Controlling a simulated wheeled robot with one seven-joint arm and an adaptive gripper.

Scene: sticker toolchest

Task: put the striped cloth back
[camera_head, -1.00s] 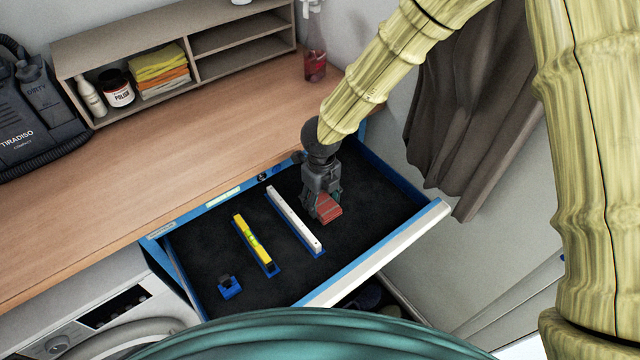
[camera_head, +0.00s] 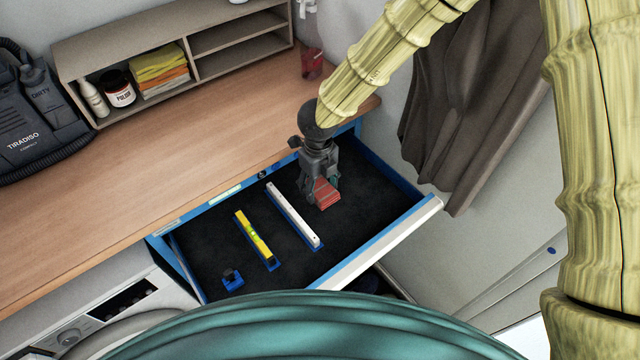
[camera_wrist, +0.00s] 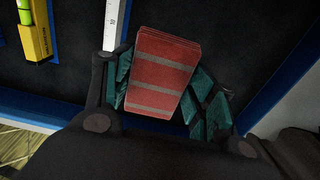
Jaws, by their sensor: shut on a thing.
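The striped cloth is a folded red block with grey stripes (camera_wrist: 162,72), held between the teal finger pads of my gripper (camera_wrist: 160,90) in the wrist view. In the head view the cloth (camera_head: 325,193) shows below my gripper (camera_head: 320,188), over the right part of the open drawer (camera_head: 360,190). My gripper is shut on the cloth. Whether the cloth touches the dark drawer liner cannot be told.
In the drawer, left of the cloth, lie a white bar (camera_head: 293,214), a yellow level (camera_head: 254,236) and a small blue holder (camera_head: 232,279). A shelf (camera_head: 120,50) with yellow and orange cloths (camera_head: 160,68) stands on the wooden worktop (camera_head: 150,160). A brown curtain (camera_head: 455,110) hangs at right.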

